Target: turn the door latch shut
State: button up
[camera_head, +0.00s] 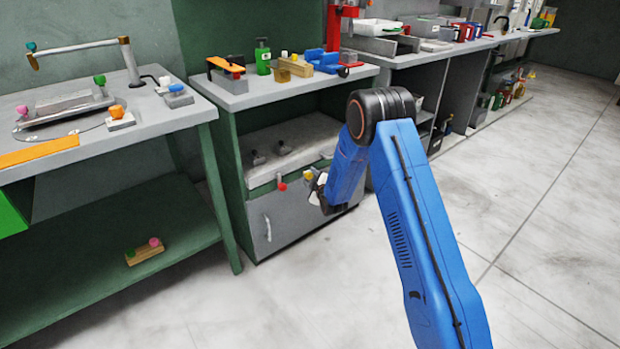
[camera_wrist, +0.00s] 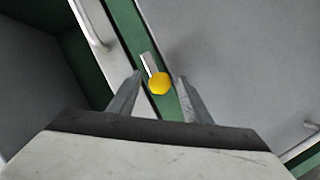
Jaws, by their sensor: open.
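The door latch shows in the wrist view as a short pale bar with a yellow ball knob (camera_wrist: 159,84), on a green frame strip beside a grey panel. The knob appears between the two fingertips of my gripper (camera_wrist: 158,88), which is open with gaps on both sides; whether either finger touches it I cannot tell. In the head view my gripper (camera_head: 318,190) is at the right side of the grey cabinet door (camera_head: 285,222), largely hidden by my blue arm. A small yellow knob (camera_head: 308,176) shows beside it.
Green frame posts flank the cabinet. The floor to the right is clear.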

jog(key=shift+w+a+f, duration=0.15)
jog(key=shift+w, duration=0.45)
jog(key=c, duration=1)
jog(key=shift+c, duration=0.2)
jog(key=m+g+y, duration=0.1)
jog(key=m, duration=0.2)
jog(key=m+g+y, duration=0.1)
jog(key=m+g, duration=0.1)
jog(key=m, duration=0.1)
jog(key=shift+y, duration=0.3)
jog(key=m+y, duration=0.1)
jog(key=m, duration=0.1)
jog(key=m+g+y, duration=0.1)
jog(key=m, duration=0.1)
jog(key=shift+g, duration=0.3)
jog(key=shift+o, duration=0.2)
jog(key=shift+m+g+y, duration=0.3)
jog(key=shift+m+y, duration=0.5)
jog(key=shift+m, duration=0.3)
